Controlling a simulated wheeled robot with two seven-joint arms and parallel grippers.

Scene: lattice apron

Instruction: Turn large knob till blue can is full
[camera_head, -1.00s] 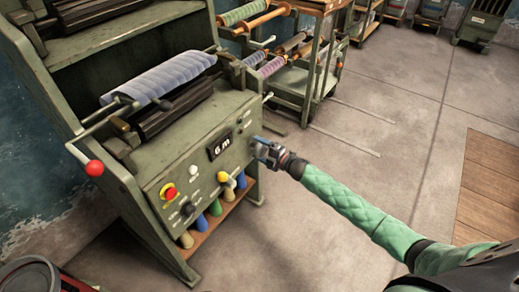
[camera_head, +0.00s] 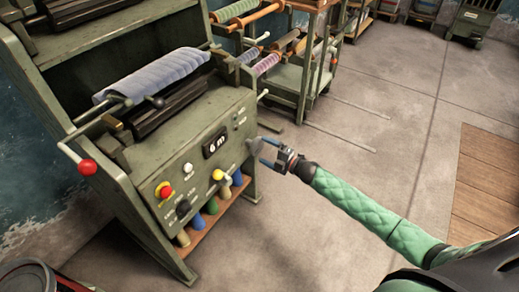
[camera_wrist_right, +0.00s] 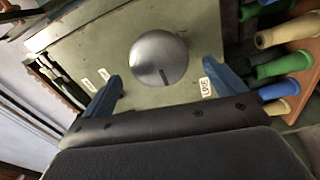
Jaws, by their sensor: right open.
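The large knob is a smooth grey round knob with a dark mark (camera_wrist_right: 159,58), on the green machine's front panel. In the head view it shows at the panel's right end (camera_head: 253,146). My right gripper (camera_head: 266,152) is open in front of it. In the right wrist view its two blue fingers stand apart below and either side of the knob (camera_wrist_right: 160,82), with nothing between them. I cannot make out a can for certain. My left gripper is not in view.
A red-balled lever (camera_head: 87,167) juts out at left. A spool rack (camera_head: 300,85) stands behind. The floor (camera_head: 330,160) at right is clear.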

